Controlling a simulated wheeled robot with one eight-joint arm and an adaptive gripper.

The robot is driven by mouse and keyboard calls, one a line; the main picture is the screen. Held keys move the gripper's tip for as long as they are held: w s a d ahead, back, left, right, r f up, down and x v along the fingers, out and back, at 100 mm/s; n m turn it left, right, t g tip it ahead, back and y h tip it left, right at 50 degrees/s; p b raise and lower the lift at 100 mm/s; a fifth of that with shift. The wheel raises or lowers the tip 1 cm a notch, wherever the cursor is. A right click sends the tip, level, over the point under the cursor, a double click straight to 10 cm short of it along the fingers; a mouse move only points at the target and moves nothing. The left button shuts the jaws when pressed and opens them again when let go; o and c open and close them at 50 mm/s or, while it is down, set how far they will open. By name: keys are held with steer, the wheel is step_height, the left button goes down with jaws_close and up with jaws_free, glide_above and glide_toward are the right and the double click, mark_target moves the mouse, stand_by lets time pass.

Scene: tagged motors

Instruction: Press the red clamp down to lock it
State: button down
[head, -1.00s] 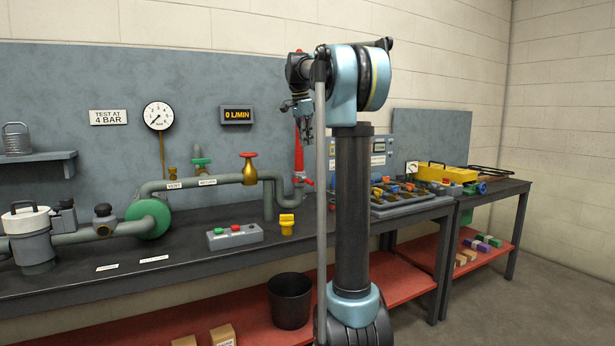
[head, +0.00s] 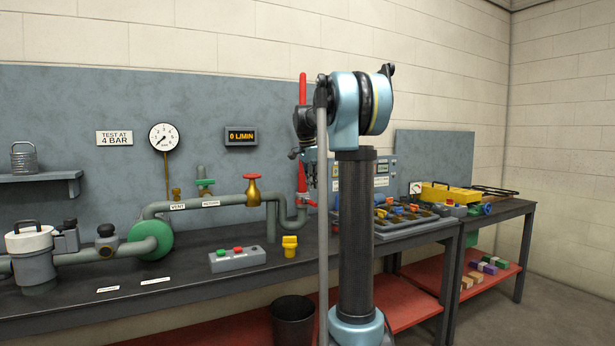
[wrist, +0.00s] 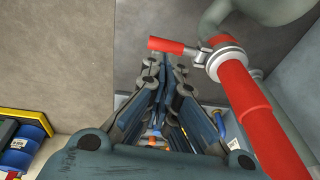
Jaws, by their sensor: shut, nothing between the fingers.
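The red clamp stands upright behind my arm in the head view. A shorter red handle (wrist: 170,45) sticks out left from that ring, beyond the fingertips. My gripper (wrist: 164,62) is shut and empty, pointing down beside the bar; I cannot tell whether it touches. In the head view it is largely hidden.
A grey pipe (head: 230,200) with a brass valve and red wheel (head: 252,189) runs left of the clamp. A button box (head: 237,259) and a yellow valve (head: 290,246) stand in front. A parts tray (head: 385,225) lies right, behind my arm.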

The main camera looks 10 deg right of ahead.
mark_target(311, 203)
steer(key=shift+x, duration=2.4)
steer(key=shift+d, duration=0.1)
